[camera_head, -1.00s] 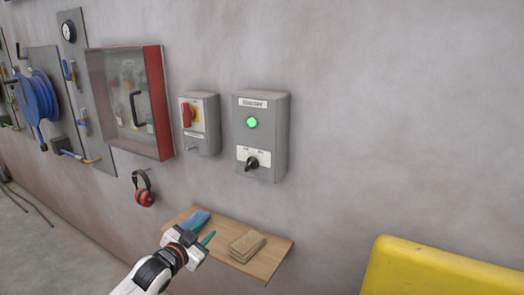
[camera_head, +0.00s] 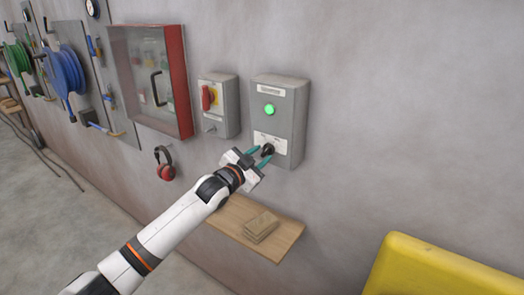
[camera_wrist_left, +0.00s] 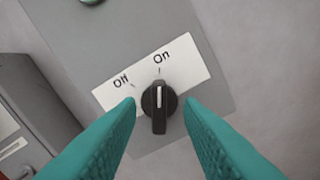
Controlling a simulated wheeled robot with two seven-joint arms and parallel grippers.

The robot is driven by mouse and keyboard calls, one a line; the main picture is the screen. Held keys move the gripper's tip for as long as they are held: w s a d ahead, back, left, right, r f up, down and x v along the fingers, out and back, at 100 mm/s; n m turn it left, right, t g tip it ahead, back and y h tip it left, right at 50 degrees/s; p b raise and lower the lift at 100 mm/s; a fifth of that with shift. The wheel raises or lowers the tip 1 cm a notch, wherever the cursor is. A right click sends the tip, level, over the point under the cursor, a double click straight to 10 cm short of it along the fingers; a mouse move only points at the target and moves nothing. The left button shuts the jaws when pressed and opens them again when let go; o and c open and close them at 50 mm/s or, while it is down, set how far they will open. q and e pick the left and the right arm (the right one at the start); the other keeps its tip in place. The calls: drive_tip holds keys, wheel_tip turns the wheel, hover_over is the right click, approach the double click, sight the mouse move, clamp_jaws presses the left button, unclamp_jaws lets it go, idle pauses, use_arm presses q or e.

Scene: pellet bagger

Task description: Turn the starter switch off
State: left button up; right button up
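The starter box (camera_head: 281,118) is a grey wall box with a lit green lamp (camera_head: 268,109). Its black rotary starter switch (camera_head: 267,150) sits low on the front. In the left wrist view the switch (camera_wrist_left: 159,107) has a white mark pointing at "On" on its white label (camera_wrist_left: 191,59); "Off" is to the left. My left gripper (camera_head: 261,155) is open at the switch. In the wrist view its two teal fingers (camera_wrist_left: 160,112) stand on either side of the knob, with small gaps visible. My right gripper is not in view.
A grey isolator box with a red handle (camera_head: 207,97) hangs just left of the starter box. Further left are a red-edged cabinet (camera_head: 182,85) and red ear defenders (camera_head: 164,165). A wooden shelf (camera_head: 280,242) lies below. A yellow object (camera_head: 440,270) stands lower right.

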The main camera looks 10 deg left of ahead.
use_arm(q)
drive_tip(key=shift+w+d, duration=0.25)
drive_tip(key=shift+w, duration=0.4)
clamp_jaws()
